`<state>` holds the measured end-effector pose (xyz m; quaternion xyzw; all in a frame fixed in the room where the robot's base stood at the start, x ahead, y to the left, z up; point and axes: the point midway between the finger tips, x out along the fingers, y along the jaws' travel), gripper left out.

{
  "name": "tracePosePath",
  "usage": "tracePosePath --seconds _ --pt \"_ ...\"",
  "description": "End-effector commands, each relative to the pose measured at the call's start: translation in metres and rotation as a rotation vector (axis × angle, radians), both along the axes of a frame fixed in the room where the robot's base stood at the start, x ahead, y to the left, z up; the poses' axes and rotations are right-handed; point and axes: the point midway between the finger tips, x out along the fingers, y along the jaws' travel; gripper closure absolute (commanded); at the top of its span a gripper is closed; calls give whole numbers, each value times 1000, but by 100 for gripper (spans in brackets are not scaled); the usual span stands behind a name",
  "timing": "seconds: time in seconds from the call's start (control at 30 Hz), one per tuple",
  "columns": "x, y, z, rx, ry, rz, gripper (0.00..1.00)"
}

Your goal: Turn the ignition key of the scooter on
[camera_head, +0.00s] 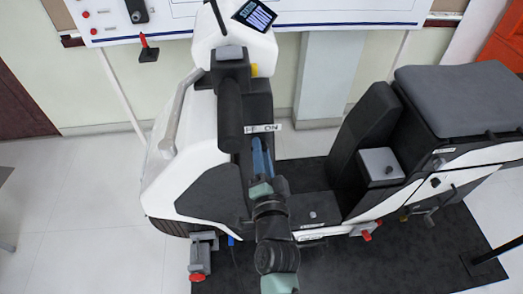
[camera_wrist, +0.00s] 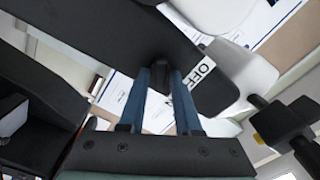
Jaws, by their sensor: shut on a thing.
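The white and dark grey scooter (camera_head: 205,140) stands on a black mat. My gripper (camera_head: 260,145) reaches up to the scooter's front column, just below a small white label (camera_head: 270,127) on which "ON" can be read. In the wrist view, my gripper's two blue fingers (camera_wrist: 160,76) are shut on a small dark piece, the ignition key (camera_wrist: 158,73), against the dark panel. The label (camera_wrist: 203,80), reading "OFF" here, lies just right of the fingertips. The key is hidden in the head view, and its exact turn angle cannot be told.
The dark handlebar (camera_head: 230,108) crosses just above and left of my gripper. The scooter's seat (camera_head: 462,98) and a grey-topped box (camera_head: 380,165) are at the right. A white board (camera_head: 180,15) hangs behind. Pale floor (camera_head: 80,215) is clear at the left.

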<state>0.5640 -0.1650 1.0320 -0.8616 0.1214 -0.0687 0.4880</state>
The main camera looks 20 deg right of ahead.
Motion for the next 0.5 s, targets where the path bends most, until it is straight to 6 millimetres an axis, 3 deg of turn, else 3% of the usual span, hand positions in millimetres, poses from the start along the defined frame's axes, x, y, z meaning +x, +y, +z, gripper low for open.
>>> tracePosePath --seconds 0.5 --pt "0 0 -1 33 -9 -1 100"
